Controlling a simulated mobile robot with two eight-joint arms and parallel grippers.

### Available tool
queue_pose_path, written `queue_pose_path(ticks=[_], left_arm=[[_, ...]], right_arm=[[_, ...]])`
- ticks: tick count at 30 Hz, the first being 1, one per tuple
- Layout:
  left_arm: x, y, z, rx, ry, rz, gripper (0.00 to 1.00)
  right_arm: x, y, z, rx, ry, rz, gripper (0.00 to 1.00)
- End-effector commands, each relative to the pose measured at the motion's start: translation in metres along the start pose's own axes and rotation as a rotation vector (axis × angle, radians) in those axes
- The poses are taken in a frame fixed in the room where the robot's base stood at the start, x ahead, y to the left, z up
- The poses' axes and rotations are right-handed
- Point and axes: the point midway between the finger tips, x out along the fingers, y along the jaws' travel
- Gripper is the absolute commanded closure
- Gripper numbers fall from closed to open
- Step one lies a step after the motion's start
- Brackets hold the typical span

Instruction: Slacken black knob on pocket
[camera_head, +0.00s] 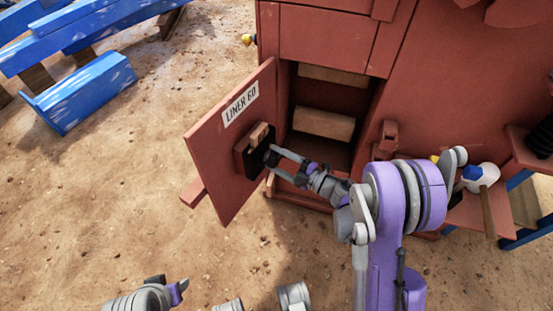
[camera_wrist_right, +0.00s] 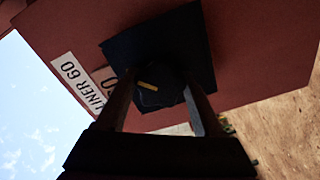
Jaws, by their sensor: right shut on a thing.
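A wooden block (camera_head: 258,134) shows at the pocket's top. A black plate (camera_head: 253,165) covers the pocket's front, and it fills the middle of the right wrist view (camera_wrist_right: 195,45). The black knob (camera_wrist_right: 158,88) with a yellow mark sits on this plate. My right gripper (camera_head: 272,158) is shut on the knob, one finger on each side. My left gripper (camera_head: 172,284) is low at the left, far from the door; its jaw opening is unclear.
The red crusher housing (camera_head: 455,90) has an open compartment beside the door, with wooden blocks (camera_head: 322,123) inside. A white-headed mallet (camera_head: 484,178) lies on a red shelf at the right. Blue beams (camera_head: 85,90) lie at the upper left.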

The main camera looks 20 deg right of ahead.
Motion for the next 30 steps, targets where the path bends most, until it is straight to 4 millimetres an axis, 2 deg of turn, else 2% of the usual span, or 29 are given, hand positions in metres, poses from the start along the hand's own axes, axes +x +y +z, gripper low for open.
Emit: queue_pose_path(ticks=[9,24,25,30], left_arm=[[0.0,0.0,0.0,0.0,0.0,0.0,0.5],[0.0,0.0,0.0,0.0,0.0,0.0,0.5],[0.0,0.0,0.0,0.0,0.0,0.0,0.5],[0.0,0.0,0.0,0.0,0.0,0.0,0.5]], right_arm=[[-0.0002,0.0001,0.0006,-0.11,-0.002,-0.002,0.87],[-0.0002,0.0003,0.0007,-0.127,-0.002,-0.001,0.87],[-0.0002,0.0003,0.0007,-0.126,-0.002,-0.001,0.29],[-0.0002,0.0004,0.0005,-0.126,-0.002,0.0,0.01]])
